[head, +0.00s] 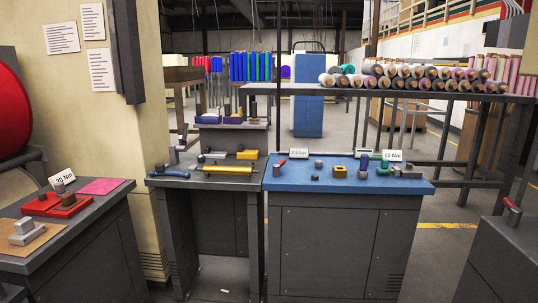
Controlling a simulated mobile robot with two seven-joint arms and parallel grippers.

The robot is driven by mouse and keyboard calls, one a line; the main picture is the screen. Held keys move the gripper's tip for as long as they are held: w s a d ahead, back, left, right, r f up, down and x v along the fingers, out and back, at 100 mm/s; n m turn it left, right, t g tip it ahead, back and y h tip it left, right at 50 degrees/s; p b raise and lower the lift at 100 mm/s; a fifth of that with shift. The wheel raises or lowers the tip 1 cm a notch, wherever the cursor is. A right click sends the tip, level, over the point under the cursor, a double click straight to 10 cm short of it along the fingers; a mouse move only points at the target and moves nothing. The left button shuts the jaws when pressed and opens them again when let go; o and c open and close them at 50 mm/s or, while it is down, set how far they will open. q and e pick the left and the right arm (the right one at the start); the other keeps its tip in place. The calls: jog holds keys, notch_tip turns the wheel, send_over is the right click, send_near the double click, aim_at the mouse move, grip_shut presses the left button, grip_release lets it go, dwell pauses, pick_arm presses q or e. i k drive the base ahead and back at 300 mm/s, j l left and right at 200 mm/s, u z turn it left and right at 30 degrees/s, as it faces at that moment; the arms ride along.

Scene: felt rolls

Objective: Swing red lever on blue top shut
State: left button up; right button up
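The blue-topped bench (318,185) stands right of centre in the head view. A small red lever (282,162) sits near the left end of its top, tilted up to the right from a small base. It is too small to tell exactly how far it is open. A white card (299,154) stands just right of it. Neither of my grippers can be made out in the head view.
The blue top also holds a yellow block (340,171), green fittings (364,163) and small grey parts. A dark bench (205,180) with tools adjoins on the left. Another red handle (512,205) is on the right-hand cabinet. Felt rolls (410,77) lie on a rack behind.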

aim_at(277, 167)
jog(key=i+l+u, duration=0.15)
jog(key=i, duration=0.25)
jog(key=i+l+u, duration=0.1)
jog(key=i, duration=0.25)
jog(key=i+l+u, duration=0.15)
jog(key=i+l, duration=0.1)
jog(key=i, duration=0.1)
